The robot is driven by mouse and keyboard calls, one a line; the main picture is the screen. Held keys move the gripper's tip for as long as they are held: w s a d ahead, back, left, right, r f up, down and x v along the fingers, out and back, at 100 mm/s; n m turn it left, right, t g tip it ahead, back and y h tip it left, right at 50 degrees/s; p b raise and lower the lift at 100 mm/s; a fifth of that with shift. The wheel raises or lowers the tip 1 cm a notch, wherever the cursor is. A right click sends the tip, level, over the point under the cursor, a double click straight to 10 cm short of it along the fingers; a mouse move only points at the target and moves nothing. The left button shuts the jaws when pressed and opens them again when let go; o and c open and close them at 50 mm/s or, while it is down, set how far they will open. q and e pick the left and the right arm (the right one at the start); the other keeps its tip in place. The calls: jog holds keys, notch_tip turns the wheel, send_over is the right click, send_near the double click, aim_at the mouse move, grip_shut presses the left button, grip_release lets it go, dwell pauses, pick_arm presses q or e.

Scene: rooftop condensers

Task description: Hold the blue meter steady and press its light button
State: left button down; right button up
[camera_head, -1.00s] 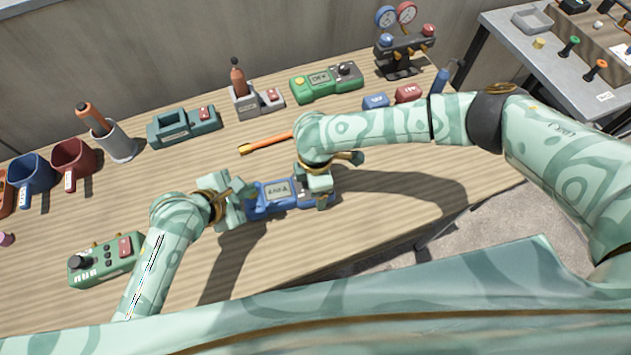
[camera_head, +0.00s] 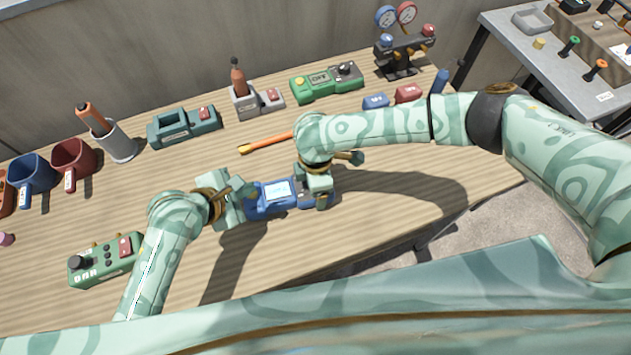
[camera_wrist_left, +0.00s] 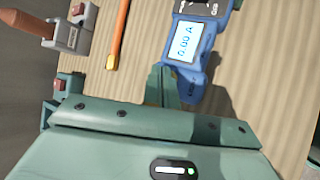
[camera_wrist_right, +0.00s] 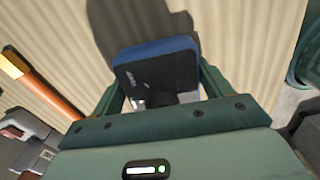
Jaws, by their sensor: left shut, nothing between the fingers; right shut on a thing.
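My right gripper (camera_head: 318,195) is shut on the meter's right end. In the right wrist view its fingers stand on both sides of the meter's blue and black end (camera_wrist_right: 155,47). My left gripper (camera_head: 248,190) is shut and empty at the meter's left end. Its fingertips (camera_wrist_left: 160,78) are close to the meter's side; I cannot tell whether they touch. The light button is not clearly visible.
An orange-handled tool (camera_head: 266,142) lies just behind the meter. A green control box (camera_head: 105,262) sits at front left.

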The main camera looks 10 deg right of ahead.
pick_arm(q)
jog(key=shift+r, duration=3)
pick_arm(e)
jog(key=o, duration=1.3)
pick_arm(q)
notch_tip(320, 180, up, 11)
jog(key=p, duration=0.9)
send_over(249, 198)
pick_arm(e)
notch_tip(249, 198, up, 9)
jog(key=shift+r, duration=0.15)
pick_arm(q)
jog(key=shift+f+t, duration=0.2)
jog(key=shift+t, duration=0.1)
jog(key=shift+w, duration=0.1)
